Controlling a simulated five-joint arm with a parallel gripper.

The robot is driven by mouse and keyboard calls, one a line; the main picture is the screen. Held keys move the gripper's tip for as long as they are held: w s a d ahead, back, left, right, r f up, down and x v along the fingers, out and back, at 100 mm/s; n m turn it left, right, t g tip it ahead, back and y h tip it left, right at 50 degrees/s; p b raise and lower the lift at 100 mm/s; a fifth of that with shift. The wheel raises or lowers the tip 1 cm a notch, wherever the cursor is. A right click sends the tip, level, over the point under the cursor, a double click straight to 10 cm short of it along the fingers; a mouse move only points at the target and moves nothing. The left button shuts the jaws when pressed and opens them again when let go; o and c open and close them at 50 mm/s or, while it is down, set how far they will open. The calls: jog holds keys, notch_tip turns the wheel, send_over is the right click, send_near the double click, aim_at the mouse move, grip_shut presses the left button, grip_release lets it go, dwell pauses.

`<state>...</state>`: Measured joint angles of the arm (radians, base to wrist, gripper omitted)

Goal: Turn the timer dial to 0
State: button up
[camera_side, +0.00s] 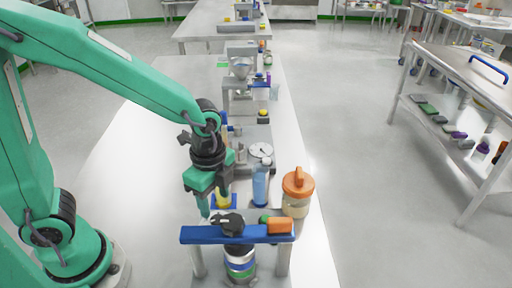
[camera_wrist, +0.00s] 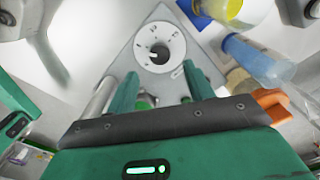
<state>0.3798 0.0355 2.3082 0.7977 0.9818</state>
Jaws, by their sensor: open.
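The timer dial (camera_wrist: 168,35) is a white round face with dark marks and a small black pointer (camera_wrist: 157,55), set on a grey plate. In the wrist view it lies ahead of my gripper (camera_wrist: 163,90), whose two green fingers are apart with nothing between them. In the side view a white dial face (camera_side: 260,149) shows behind the blue bottle. My gripper (camera_side: 212,197) points down there, left of and nearer the camera than that dial, apart from it. The numbers on the face are too small to read surely.
A light blue bottle (camera_side: 260,186) and a jar with an orange lid (camera_side: 298,183) stand close by. A blue shelf (camera_side: 205,236) in front carries a black knob-like part (camera_side: 228,223) and an orange block (camera_side: 280,225). The white table (camera_side: 140,165) left is bare.

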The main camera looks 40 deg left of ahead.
aim_at(217, 219)
jog(key=shift+f, duration=3)
jog(key=c, duration=1)
jog(key=shift+o, duration=0.2)
jog(key=shift+n, duration=0.4)
jog(key=n, duration=1.1)
